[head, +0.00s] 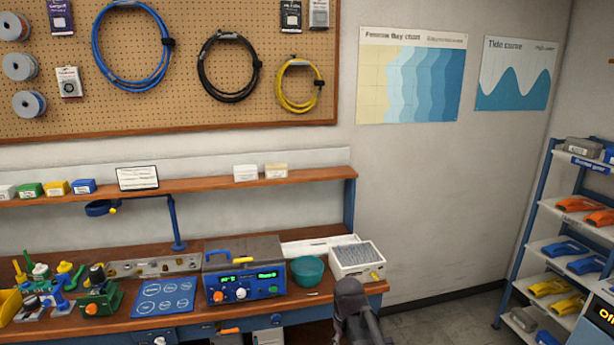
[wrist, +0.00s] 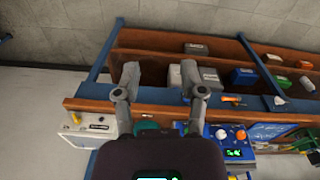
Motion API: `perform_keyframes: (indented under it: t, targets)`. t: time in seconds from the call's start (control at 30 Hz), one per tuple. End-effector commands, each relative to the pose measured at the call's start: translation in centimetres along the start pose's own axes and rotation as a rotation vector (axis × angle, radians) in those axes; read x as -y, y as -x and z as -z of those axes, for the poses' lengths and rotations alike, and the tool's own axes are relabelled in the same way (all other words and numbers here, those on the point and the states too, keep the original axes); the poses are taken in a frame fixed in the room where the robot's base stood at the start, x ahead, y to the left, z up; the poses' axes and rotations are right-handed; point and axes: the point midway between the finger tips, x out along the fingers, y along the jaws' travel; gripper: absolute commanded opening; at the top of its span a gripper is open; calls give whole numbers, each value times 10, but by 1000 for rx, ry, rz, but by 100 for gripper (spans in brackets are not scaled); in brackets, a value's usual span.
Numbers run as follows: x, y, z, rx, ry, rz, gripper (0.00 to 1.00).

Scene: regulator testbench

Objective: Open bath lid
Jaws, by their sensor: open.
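The bath appears to be the blue box (head: 245,286) with a lit green display and knobs on its front, standing on the bench. In the wrist view the blue front (wrist: 228,133) shows at the lower right; the lid is hard to make out there. My gripper (wrist: 164,84) is open and empty, its two fingers spread, apart from the bath. In the head view my dark arm shows low, right of the bath; the fingertips are unclear there.
A teal bowl (head: 307,271) and a white box (head: 357,261) with a grey top stand right of the bath. A blue mat (head: 164,297) lies left of it. A blue lamp post (head: 175,222) rises behind the mat. A wooden shelf (head: 210,185) runs above the bench.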

Motion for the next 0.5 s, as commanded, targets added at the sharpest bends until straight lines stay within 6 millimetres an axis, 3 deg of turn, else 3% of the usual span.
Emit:
perform_keyframes:
  t: [0.03,0.2,0.33,0.5]
  targets:
    - [-6,-15,-32,7,-72,3,53]
    - [-21,-31,-86,27,-268,12,53]
    - [-25,-36,-107,36,-352,15,53]
    - [-28,-37,-113,40,-385,16,53]
